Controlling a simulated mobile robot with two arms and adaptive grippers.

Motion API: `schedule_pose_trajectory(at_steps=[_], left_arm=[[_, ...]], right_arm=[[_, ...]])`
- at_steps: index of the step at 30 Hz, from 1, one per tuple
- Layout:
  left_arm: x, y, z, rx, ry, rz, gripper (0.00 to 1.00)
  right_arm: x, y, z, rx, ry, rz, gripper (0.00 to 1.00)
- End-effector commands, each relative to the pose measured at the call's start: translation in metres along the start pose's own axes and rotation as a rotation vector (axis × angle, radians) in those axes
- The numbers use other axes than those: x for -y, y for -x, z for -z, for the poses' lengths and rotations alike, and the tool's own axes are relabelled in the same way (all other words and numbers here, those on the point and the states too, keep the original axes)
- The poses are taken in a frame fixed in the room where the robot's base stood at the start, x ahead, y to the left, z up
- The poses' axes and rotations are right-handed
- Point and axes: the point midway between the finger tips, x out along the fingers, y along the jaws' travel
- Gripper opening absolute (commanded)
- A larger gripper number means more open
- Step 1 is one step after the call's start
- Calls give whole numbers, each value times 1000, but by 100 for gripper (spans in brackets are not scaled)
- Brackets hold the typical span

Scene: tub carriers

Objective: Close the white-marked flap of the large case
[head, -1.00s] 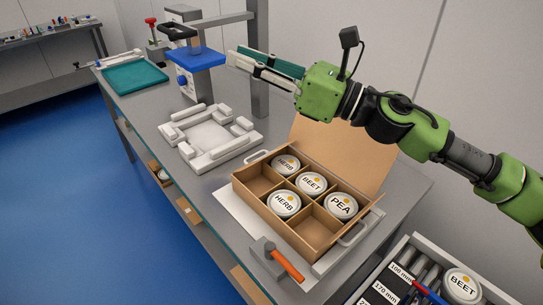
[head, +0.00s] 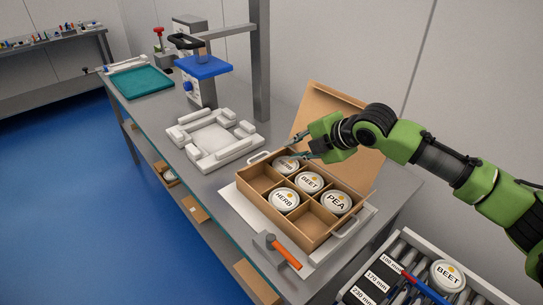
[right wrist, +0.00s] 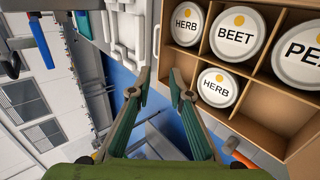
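The large case (head: 262,207) is a brown cardboard box with dividers and side handles on the bench. Its brown flap (head: 330,108) stands raised along the far side, leaning back. I see no white mark on the visible part. Several round lidded tubs sit inside, labelled HERB (head: 285,199), BEET (head: 309,183) and PEA (head: 336,202). Two compartments are empty. My right gripper (head: 299,147) is above the far-left part of the case, in front of the flap. In the right wrist view its fingers (right wrist: 159,80) are apart with nothing between them. My left gripper is not in view.
A hammer with an orange handle (head: 285,253) lies before the case. A white frame fixture (head: 213,138) is to its left, with a blue-topped device (head: 203,68) and post (head: 261,60) behind.

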Motion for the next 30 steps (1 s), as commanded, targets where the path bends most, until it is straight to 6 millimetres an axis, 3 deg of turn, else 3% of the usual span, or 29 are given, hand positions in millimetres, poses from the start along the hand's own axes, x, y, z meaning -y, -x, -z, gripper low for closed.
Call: schedule_pose_trajectory(at_steps=[18,24,30], left_arm=[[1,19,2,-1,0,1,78],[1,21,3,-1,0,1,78],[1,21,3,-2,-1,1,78]], right_arm=[[-2,-107,1,1,2,-2,19],[-1,-126,0,2,1,-2,19],[-1,-132,-1,3,3,-4,19]])
